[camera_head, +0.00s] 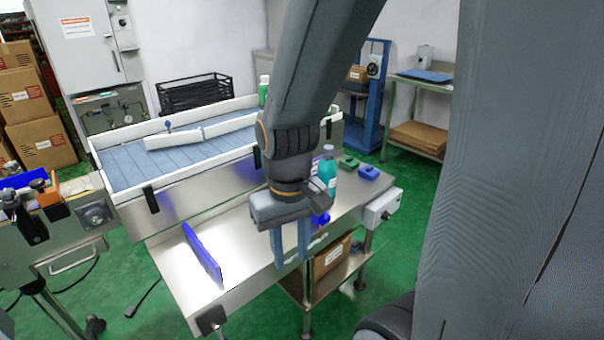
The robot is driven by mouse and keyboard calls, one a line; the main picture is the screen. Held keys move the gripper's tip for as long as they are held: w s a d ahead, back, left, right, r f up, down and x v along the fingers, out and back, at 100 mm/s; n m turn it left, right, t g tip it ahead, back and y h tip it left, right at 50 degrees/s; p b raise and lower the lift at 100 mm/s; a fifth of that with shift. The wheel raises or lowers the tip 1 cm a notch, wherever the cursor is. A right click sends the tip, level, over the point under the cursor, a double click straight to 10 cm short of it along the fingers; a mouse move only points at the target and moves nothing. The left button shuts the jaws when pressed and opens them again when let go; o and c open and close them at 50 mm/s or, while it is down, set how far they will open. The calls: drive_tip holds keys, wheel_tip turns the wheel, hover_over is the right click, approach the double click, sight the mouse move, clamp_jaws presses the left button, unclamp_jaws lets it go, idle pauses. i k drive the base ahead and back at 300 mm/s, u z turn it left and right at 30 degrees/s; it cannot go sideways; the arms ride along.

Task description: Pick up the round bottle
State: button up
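A teal bottle (328,172) with a grey-white cap stands upright on the steel table (235,270), just behind and right of my gripper's wrist. My arm hides part of its left side. A green bottle (263,91) stands farther back at the conveyor, partly hidden by my arm. I cannot tell for certain which one is the round bottle. My gripper (291,262) points down, with its two blue-grey fingers apart and nothing between them. It is in front of the teal bottle in the picture and does not appear to touch it.
A blue upright plate (203,254) stands on the table's left part. Green (348,162) and blue (369,172) small blocks lie right of the teal bottle. A conveyor with white rails (180,140) runs behind. A cardboard box (331,256) sits on the shelf below.

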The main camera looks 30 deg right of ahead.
sight(327, 170)
drive_tip(key=z, duration=0.2)
drive_tip(key=i, duration=0.85)
drive_tip(key=z, duration=0.45)
